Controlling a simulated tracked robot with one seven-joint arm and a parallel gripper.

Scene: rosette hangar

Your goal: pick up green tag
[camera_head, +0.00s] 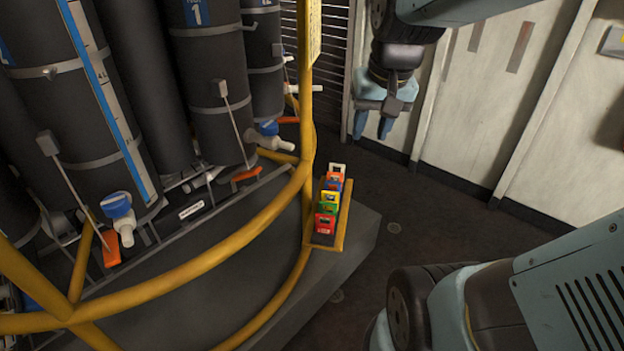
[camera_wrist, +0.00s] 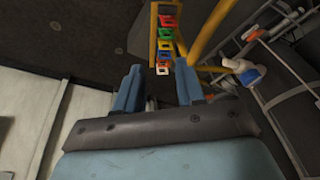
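The green tag (camera_head: 327,208) stands in a row of coloured tags in a yellow-framed holder on the grey ledge. It is between a yellow tag (camera_head: 330,198) and a red tag (camera_head: 325,223), which partly hide it. In the wrist view the green tag (camera_wrist: 166,33) shows near the top, beyond my fingertips. My gripper (camera_head: 373,125) is open and empty, with its two blue fingers pointing down. It is apart from the tags, above and to the right of the row in the head view. It also shows in the wrist view (camera_wrist: 158,68).
A yellow post (camera_head: 307,90) and curved yellow rail (camera_head: 215,262) run close beside the tag holder (camera_head: 341,230). Dark cylinders (camera_head: 207,75) with blue-and-white valves (camera_head: 120,213) stand at left. Pale wall panels (camera_head: 480,110) are at right. Dark floor between is clear.

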